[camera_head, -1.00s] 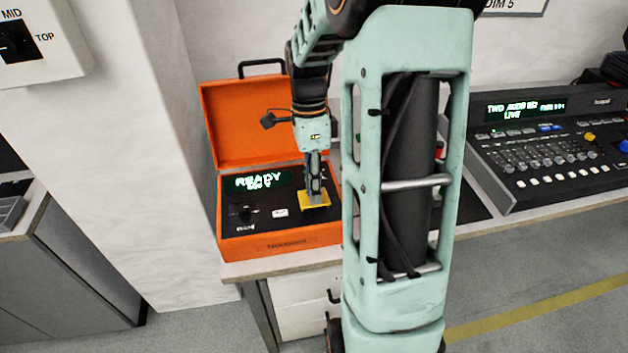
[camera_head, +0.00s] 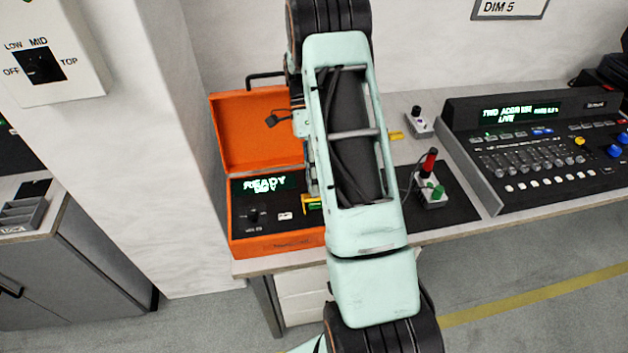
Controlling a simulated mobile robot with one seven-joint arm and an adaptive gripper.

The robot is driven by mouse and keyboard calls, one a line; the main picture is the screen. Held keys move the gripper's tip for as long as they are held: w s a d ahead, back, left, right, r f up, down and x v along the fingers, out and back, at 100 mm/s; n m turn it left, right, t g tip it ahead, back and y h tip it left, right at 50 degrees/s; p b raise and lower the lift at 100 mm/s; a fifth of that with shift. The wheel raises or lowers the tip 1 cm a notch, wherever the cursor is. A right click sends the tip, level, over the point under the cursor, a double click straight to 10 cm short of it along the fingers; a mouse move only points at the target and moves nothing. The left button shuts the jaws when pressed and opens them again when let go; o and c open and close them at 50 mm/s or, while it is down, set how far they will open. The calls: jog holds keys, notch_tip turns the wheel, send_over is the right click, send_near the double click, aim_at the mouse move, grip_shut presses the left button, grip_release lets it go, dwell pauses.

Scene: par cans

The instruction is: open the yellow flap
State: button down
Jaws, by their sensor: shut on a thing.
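The yellow flap (camera_head: 312,202) is on the dark panel of an orange case (camera_head: 262,247), at the panel's right side. Only its left part shows, and my arm link hides the rest. A bit of green shows by its lower edge; I cannot tell how far the flap is tilted. My gripper (camera_head: 312,187) points down at the flap, partly hidden behind my arm. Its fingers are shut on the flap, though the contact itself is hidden.
The case's raised orange lid (camera_head: 258,128) stands behind the panel. To the right are a small box with a red-topped lever (camera_head: 430,170), a small knob box (camera_head: 418,122) and a large console (camera_head: 540,150). A wall switch box (camera_head: 45,65) is at upper left.

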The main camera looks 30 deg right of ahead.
dwell(0.4)
jog(key=c, duration=1.8)
grip_release()
jog(key=shift+r, duration=0.1)
jog(key=shift+v, duration=5.95)
jog(key=shift+c, duration=0.7)
